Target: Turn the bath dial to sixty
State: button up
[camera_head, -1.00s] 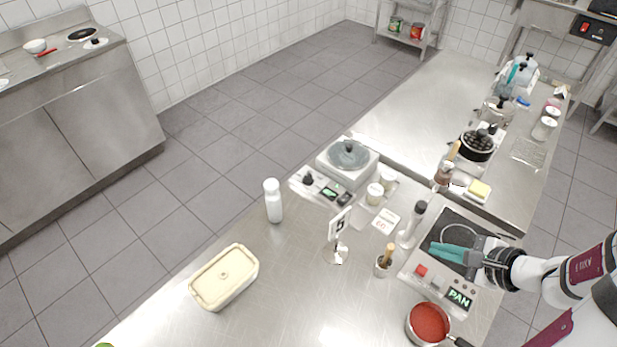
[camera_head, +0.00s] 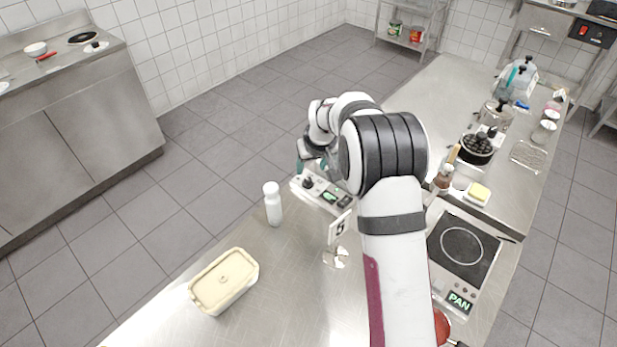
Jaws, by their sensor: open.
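The bath unit's front panel (camera_head: 328,195) shows at the middle of the counter, with a black dial (camera_head: 308,182) at its left end and a small green display (camera_head: 329,196) beside it. My gripper (camera_head: 311,168) is open, its teal fingers spread just above and behind the dial in the picture. I cannot tell whether a finger touches the dial. The dial's pointer and the display's reading are too small to read. My arm hides the rest of the bath unit with its lid.
A white bottle (camera_head: 273,204) stands left of the panel, close to my gripper. A numbered stand (camera_head: 338,230) is in front of the panel. A cream lidded box (camera_head: 224,281) sits front left. The hob marked PAN (camera_head: 461,246) is at the right.

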aim_at(308, 180)
jog(key=x, duration=0.8)
jog(key=shift+f, duration=0.3)
grip_shut()
